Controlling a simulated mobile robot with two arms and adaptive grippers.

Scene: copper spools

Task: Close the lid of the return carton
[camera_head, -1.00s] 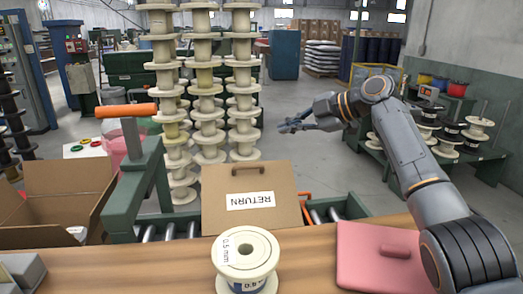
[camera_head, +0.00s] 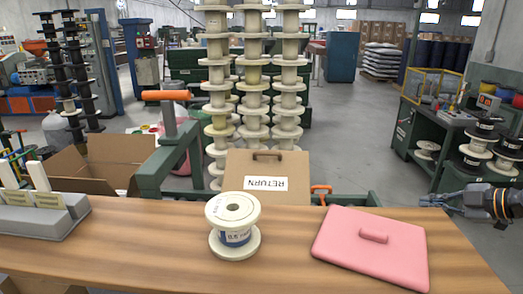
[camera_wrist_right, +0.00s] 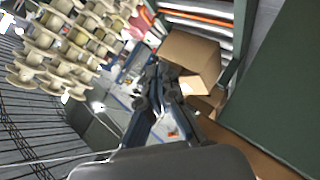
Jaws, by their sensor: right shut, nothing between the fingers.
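The return carton shows in the head view as a brown cardboard panel (camera_head: 232,180) behind the table's far edge. It has a dark handle slot near its top and a white RETURN label with upside-down lettering. The carton's body below is hidden, and I cannot tell how far its lid is shut. My right gripper (camera_head: 447,201) is at the right edge of the head view, well apart from the carton, shut and empty. In the right wrist view, its dark fingers (camera_wrist_right: 157,112) lie in front of brown cardboard (camera_wrist_right: 190,58). My left gripper is not in view.
A labelled spool (camera_head: 234,246) and a pink slab with a handle (camera_head: 350,251) sit on the wooden table (camera_head: 130,240). An open carton (camera_head: 70,178) and a green stand with an orange handle (camera_head: 166,97) are at left. Spool stacks (camera_head: 216,85) rise behind.

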